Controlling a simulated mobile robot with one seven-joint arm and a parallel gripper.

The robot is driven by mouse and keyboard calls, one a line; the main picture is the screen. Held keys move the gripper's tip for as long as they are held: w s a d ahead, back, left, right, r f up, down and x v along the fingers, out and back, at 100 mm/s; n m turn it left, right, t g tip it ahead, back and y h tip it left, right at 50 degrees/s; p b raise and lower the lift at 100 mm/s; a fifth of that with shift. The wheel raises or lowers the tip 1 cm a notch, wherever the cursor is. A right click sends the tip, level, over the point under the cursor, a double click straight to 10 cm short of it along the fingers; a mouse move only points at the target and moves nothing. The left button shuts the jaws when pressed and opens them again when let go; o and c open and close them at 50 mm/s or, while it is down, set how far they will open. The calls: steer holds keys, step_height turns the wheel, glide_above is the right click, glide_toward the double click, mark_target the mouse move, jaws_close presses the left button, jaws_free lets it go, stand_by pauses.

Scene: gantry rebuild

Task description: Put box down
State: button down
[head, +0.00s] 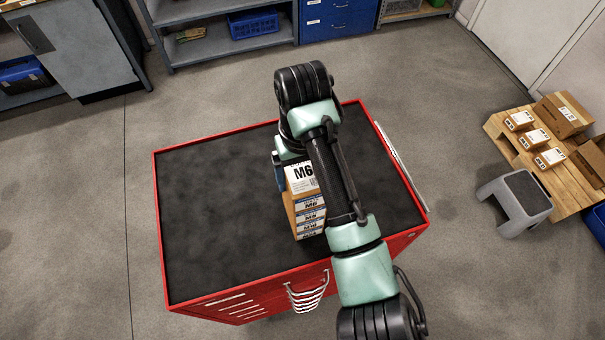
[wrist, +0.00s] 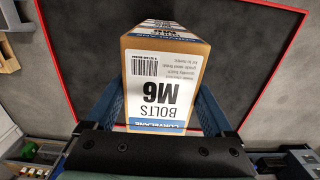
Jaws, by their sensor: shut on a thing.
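A brown cardboard box (head: 302,179) with a white "M6" label sits under my gripper (head: 281,171), over the red cabinet's black top (head: 215,215). In the wrist view, the "BOLTS M6" box (wrist: 165,75) is between the two blue fingers of my gripper (wrist: 164,108), one on each side. The gripper is shut on it. My arm hides part of the box and cabinet top. Whether the box touches the top is unclear.
The cabinet top is bare to the left of the box. A wooden pallet (head: 493,127) with several cartons stands at the right, beside a grey step stool (head: 515,200). Shelving (head: 190,50) and blue drawers (head: 338,20) stand at the back.

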steer(key=shift+w, duration=0.15)
steer(key=shift+f, duration=0.15)
jaws_free()
